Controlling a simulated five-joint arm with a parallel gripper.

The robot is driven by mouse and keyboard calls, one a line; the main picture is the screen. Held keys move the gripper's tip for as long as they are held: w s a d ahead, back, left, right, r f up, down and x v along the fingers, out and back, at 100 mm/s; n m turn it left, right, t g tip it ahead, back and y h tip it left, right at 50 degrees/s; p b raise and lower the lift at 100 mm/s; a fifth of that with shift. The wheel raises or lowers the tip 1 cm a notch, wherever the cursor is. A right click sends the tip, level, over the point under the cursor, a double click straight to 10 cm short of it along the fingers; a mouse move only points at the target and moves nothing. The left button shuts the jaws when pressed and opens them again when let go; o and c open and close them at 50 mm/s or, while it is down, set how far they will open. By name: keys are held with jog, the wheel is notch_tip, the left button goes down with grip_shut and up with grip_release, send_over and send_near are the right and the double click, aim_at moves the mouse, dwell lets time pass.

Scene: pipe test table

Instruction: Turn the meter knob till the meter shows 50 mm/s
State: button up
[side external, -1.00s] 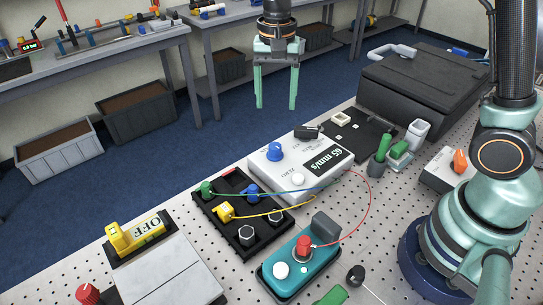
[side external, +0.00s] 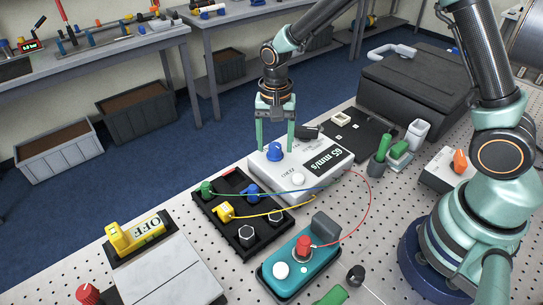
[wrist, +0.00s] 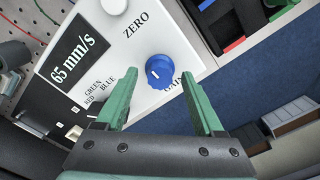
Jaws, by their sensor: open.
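The white meter (side external: 300,178) lies on the perforated table, and its dark display (wrist: 70,55) reads 65 mm/s in the wrist view. Its blue knob (wrist: 160,72) has a white pointer line and sits by the printed word GAIN; it also shows in the side view (side external: 274,153). My gripper (side external: 275,148) points down over the knob with its two green fingers apart, one on each side. In the wrist view my gripper (wrist: 156,82) is open and empty, and the knob shows between and just beyond the fingertips. I cannot tell whether a finger touches it.
A white ZERO button (side external: 297,179) is on the meter. A black tray (side external: 233,228) with coloured plugs stands in front, and blue, yellow and red wires run near the meter. A teal box (side external: 290,268) is nearer. A black switch (side external: 307,132) is at the meter's back edge.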

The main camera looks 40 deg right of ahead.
grip_shut()
jog(key=shift+n, duration=0.4)
jog(key=n, duration=0.6)
jog(key=shift+n, duration=0.3)
jog(key=n, duration=0.3)
jog(key=shift+n, duration=2.1)
